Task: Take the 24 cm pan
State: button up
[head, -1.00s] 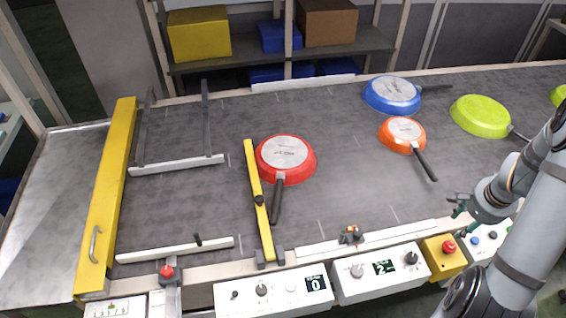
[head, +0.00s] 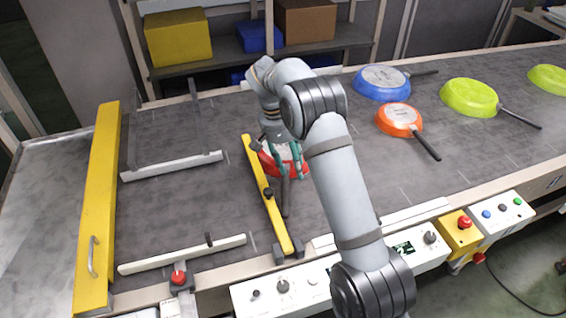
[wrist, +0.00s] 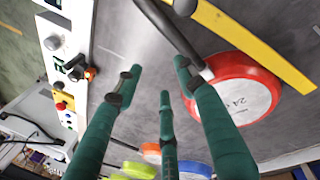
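The red pan (wrist: 232,68) lies upside down on the conveyor (head: 380,180), and the number 24 shows on its base in the wrist view. In the head view the red pan (head: 283,162) is partly hidden behind my gripper, and its dark handle (head: 285,200) points toward the front. My gripper (head: 287,172) is over the pan near where the handle joins. In the wrist view my gripper (wrist: 158,80) has its green fingers spread apart with nothing between them. One fingertip appears close to the dark handle (wrist: 172,28); whether it touches I cannot tell.
A yellow bar (head: 268,195) stands just left of the pan. The blue pan (head: 382,84), orange pan (head: 399,120) and green pans (head: 469,98) lie to the right. White rails and a yellow gate (head: 98,210) are at left. Control boxes (head: 270,297) line the front.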

send_near(287, 189)
jog(key=f, duration=0.3)
jog(key=shift+s+d+f+h+b, duration=0.3)
jog(key=shift+w+p+x, duration=0.2)
jog(key=shift+p+x, duration=0.35)
jog(key=shift+x, duration=2.2)
jog(key=shift+a, duration=0.1)
jog(key=shift+c, duration=1.3)
grip_shut()
jog(key=shift+w, duration=0.1)
